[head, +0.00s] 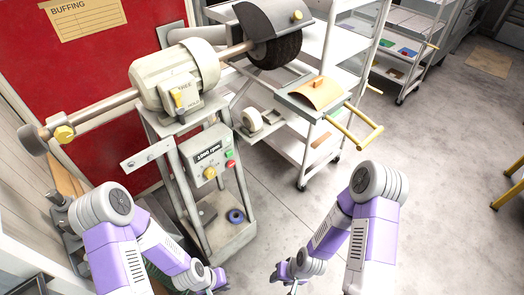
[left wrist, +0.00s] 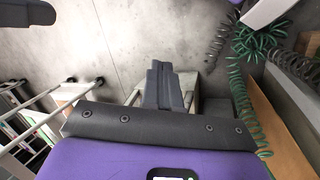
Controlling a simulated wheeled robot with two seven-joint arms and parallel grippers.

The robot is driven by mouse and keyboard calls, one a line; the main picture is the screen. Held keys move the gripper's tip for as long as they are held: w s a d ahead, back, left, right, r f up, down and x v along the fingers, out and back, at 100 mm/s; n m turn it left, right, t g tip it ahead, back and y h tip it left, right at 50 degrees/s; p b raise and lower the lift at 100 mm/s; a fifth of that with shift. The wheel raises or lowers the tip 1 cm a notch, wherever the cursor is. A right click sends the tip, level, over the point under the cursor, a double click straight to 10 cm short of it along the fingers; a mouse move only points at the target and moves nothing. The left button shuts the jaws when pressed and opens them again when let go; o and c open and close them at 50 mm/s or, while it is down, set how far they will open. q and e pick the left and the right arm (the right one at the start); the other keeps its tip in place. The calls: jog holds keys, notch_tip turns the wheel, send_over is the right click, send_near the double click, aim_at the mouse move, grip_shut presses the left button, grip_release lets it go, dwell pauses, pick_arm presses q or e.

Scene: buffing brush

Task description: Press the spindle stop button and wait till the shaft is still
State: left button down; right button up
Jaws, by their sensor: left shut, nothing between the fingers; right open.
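The buffing machine's motor (head: 175,75) sits on a grey stand. Its shaft (head: 104,106) runs out left to a small end wheel and right to a dark brush wheel (head: 277,50) under a hood. A single still frame cannot tell whether it turns. The control box (head: 207,155) below carries a display, a yellow knob, a green button (head: 228,153) and a red stop button (head: 231,164). My left gripper (head: 214,284) is low, below the box and apart from it; its fingers are together and empty in the left wrist view (left wrist: 166,86). My right gripper (head: 287,275) is low, right of the stand, open.
A white shelf cart (head: 310,150) with a yellow handle stands right of the machine. A red board (head: 40,50) is behind it. A blue ring (head: 236,216) lies on the stand's base. A green coiled hose (left wrist: 240,100) hangs at right in the left wrist view.

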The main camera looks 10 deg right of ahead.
aim_at(231, 163)
pick_arm(q)
jog(key=w+d+r+t+b, duration=0.1)
jog(key=w+d+r+t, duration=0.25)
jog(key=w, duration=0.55)
jog(key=w+d+r+t+b, duration=0.25)
jog(key=w+d+t, duration=0.25)
jog(key=w, duration=0.4)
jog(key=w+d+r+t+y, duration=0.1)
jog(key=w+d+r+t, duration=0.1)
jog(key=r, duration=0.4)
jog(key=w+d+r+n+t+y+b, duration=0.1)
jog(key=w+d+r+t, duration=0.1)
jog(key=w+r, duration=0.3)
jog(key=shift+w+r+t, duration=0.2)
jog(key=shift+r+t, duration=0.45)
jog(key=shift+t, duration=0.1)
jog(key=shift+w, duration=0.1)
jog(key=w+a, duration=0.5)
jog(key=w, duration=0.2)
